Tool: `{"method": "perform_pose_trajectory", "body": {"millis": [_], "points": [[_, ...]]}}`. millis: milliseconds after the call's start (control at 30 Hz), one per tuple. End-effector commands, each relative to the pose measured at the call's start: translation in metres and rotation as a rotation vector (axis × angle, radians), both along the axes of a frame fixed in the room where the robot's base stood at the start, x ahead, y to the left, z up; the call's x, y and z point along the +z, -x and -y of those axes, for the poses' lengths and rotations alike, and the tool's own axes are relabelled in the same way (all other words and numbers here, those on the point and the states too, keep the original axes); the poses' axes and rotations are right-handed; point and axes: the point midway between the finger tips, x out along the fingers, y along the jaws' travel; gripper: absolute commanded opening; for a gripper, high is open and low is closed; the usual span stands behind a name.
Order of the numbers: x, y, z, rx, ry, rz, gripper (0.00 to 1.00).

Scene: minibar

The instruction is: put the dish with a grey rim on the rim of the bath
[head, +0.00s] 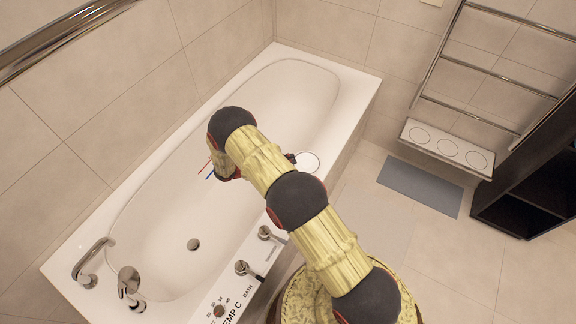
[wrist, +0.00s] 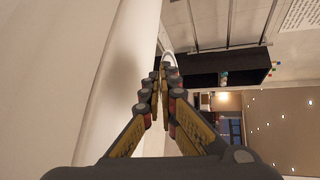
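The dish with a grey rim (head: 307,162) is a small round white disc in the head view. It appears at the right-hand rim of the bath (head: 355,88), near the middle of that side. My gripper (head: 291,158) reaches across from the bath side, its dark fingertips at the dish's left edge. In the wrist view my gripper (wrist: 163,77) has its fingers drawn close together, with the pale curved edge of the dish (wrist: 170,60) at their tips. The fingers look shut on that edge. I cannot tell whether the dish rests on the rim or is just above it.
The bath basin (head: 193,215) is empty, with taps (head: 92,262) at the near end. A grey mat (head: 420,186) lies on the floor. A wall shelf with round marks (head: 447,146), a towel rail (head: 490,68) and a dark cabinet (head: 530,195) stand right.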

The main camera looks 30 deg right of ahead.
Motion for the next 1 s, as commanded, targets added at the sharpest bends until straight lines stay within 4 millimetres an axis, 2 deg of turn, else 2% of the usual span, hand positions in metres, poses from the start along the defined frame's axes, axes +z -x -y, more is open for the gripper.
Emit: {"method": "perform_pose_trajectory", "body": {"millis": [33, 200, 400, 600, 967, 1000], "points": [[-0.012, -0.007, 0.002, -0.001, 0.000, 0.003, 0.00], [-0.026, -0.022, 0.004, 0.000, 0.001, 0.003, 0.00], [-0.035, -0.030, 0.005, 0.000, 0.000, 0.003, 0.00], [-0.063, -0.029, 0.005, 0.000, 0.000, 0.002, 0.00], [-0.066, -0.029, 0.005, 0.001, 0.001, 0.002, 0.00], [-0.066, -0.029, 0.005, 0.000, 0.000, 0.002, 0.03]]}}
